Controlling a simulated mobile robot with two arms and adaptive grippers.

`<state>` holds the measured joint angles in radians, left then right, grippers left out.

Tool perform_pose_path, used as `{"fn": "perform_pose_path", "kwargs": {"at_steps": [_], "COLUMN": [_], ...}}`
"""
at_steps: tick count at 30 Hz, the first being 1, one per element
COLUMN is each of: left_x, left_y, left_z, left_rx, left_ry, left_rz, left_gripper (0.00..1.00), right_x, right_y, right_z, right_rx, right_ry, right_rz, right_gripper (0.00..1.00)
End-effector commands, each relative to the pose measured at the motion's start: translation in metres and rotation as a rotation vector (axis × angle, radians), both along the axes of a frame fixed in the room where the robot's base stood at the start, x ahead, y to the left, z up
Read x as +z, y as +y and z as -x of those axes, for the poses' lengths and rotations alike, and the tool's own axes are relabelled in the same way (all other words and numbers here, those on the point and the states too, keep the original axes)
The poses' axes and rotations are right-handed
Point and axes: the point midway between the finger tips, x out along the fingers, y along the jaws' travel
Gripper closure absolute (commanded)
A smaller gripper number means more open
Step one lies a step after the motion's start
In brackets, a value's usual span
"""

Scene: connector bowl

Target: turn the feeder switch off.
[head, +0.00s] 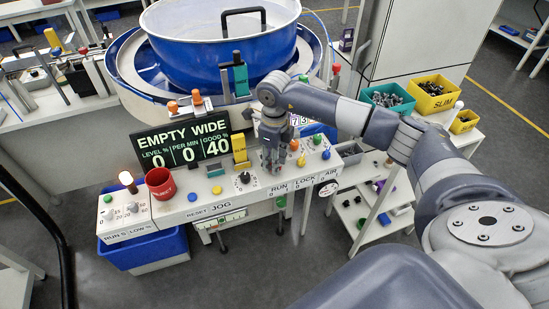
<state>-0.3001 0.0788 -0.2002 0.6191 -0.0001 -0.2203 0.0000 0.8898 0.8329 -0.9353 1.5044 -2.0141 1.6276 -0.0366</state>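The feeder's control panel (222,198) runs across the middle of the head view, below the large blue bowl (222,45). Its front edge carries the labels RUN, LOCK and AIR at the right end. No label reads feeder switch, so I cannot tell for certain which control it is. My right gripper (272,168) points down at the panel just above the RUN label and hides the control there. I cannot tell whether it touches that control or how far its fingers are open. A black dial knob (244,178) sits to its left. My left gripper is not in view.
A display (188,142) reads EMPTY WIDE behind the panel. A red cup (160,183) and a lit lamp (128,181) stand at left. A yellow block (240,150) and orange-topped levers are near the gripper. Bins of connectors (431,95) stand at right.

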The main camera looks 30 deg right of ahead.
Motion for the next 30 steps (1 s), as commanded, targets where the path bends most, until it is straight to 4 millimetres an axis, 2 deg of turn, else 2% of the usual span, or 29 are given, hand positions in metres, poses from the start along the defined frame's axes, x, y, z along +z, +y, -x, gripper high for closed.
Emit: {"fn": "perform_pose_path", "kwargs": {"at_steps": [7,8,11,12,23,30], "left_x": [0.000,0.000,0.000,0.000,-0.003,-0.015], "left_y": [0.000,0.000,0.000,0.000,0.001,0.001], "left_z": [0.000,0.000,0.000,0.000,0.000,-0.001], "left_rx": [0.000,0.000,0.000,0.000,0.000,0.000], "left_ry": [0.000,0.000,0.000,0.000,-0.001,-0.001], "left_rz": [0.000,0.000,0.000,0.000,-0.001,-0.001], "left_gripper": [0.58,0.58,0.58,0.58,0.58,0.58], "right_x": [-0.001,-0.001,-0.001,-0.001,-0.002,-0.004], "right_y": [0.000,0.000,0.000,0.000,0.000,-0.001], "right_z": [0.000,0.000,0.000,0.000,0.000,0.000], "right_rx": [0.000,0.000,0.000,0.000,0.016,0.117], "right_ry": [0.000,0.000,0.000,0.000,0.000,-0.001], "right_rz": [0.000,0.000,0.000,0.000,0.000,0.001], "right_gripper": [0.72,0.74,0.97,1.00,1.00,1.00]}}
